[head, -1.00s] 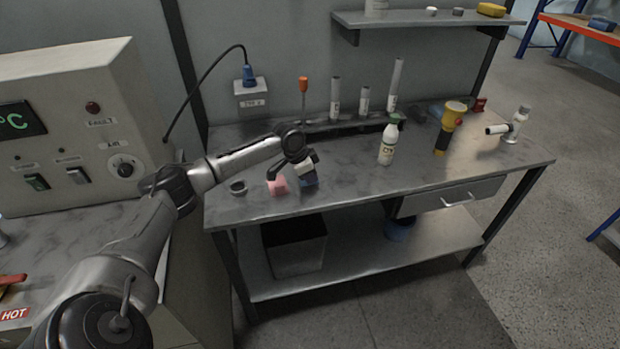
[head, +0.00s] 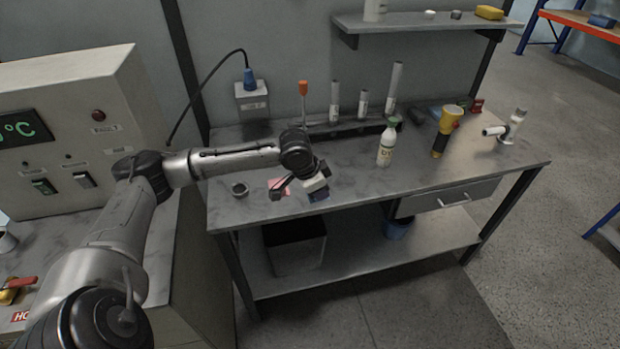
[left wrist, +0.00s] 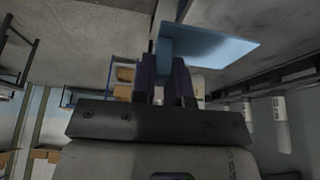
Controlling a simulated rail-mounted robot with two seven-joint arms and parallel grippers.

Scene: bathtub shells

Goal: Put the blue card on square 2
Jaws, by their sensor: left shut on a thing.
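The blue card (head: 319,195) shows as a small dark blue patch at the tip of my left gripper (head: 315,188), near the front edge of the bench. In the left wrist view the card (left wrist: 215,45) is a flat light blue sheet between and beyond the fingertips of my left gripper (left wrist: 164,66), which is shut on it. The head view does not clearly show whether the card touches the bench top. I cannot make out a square marked 2. My right gripper is not in view.
A small dark cup (head: 239,190) stands left on the bench (head: 350,183). A white bottle with a green top (head: 387,146), a yellow torch (head: 446,130) and a white jointed fitting (head: 510,128) stand to the right. Upright tubes line the back. The front middle is clear.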

